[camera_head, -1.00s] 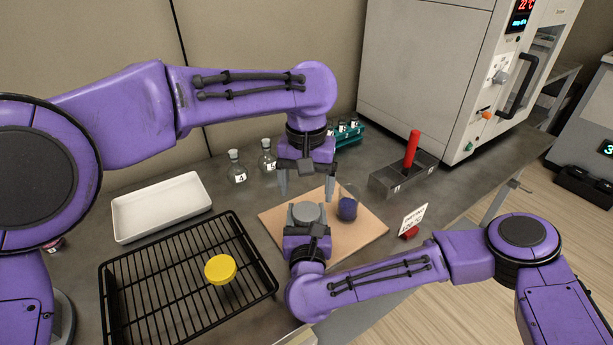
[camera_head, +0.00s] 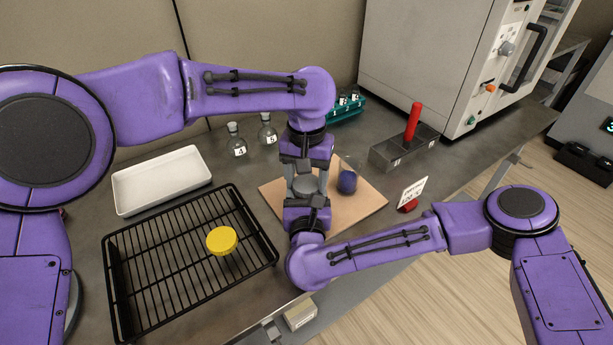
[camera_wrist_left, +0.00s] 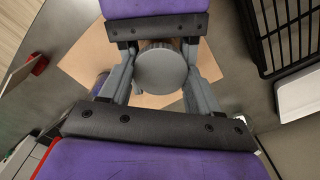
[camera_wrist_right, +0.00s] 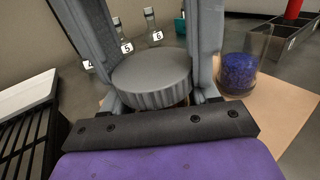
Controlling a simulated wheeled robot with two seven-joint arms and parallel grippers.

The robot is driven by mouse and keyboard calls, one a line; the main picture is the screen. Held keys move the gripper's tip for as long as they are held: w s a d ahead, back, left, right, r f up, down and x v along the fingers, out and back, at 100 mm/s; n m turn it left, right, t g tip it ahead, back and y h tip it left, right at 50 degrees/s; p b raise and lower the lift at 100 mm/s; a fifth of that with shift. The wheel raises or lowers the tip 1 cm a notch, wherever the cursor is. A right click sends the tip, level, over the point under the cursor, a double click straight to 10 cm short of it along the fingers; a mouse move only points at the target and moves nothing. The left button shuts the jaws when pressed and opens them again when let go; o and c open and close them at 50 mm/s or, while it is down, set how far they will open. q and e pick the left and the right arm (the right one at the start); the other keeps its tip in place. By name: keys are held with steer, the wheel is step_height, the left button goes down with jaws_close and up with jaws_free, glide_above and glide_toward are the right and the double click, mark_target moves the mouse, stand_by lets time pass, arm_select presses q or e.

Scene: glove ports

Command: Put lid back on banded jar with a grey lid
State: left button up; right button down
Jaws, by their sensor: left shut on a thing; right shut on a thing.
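The grey ridged lid (camera_head: 305,183) is level over the wooden board, between both grippers; it shows large in the right wrist view (camera_wrist_right: 152,76) and from above in the left wrist view (camera_wrist_left: 162,71). My left gripper (camera_head: 305,172) comes down from above and is shut on the lid, one finger at each side. My right gripper (camera_head: 305,191) reaches in low from the front and is shut on the jar under the lid. Only a brownish sliver of the jar (camera_wrist_left: 155,43) shows; its bands and the exact seating of the lid are hidden.
A glass with blue contents (camera_head: 347,181) stands close right on the board (camera_head: 365,203).

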arm_select(q)
steer(key=m, duration=0.3)
steer(key=o, duration=1.2)
steer(key=shift+r, duration=2.3)
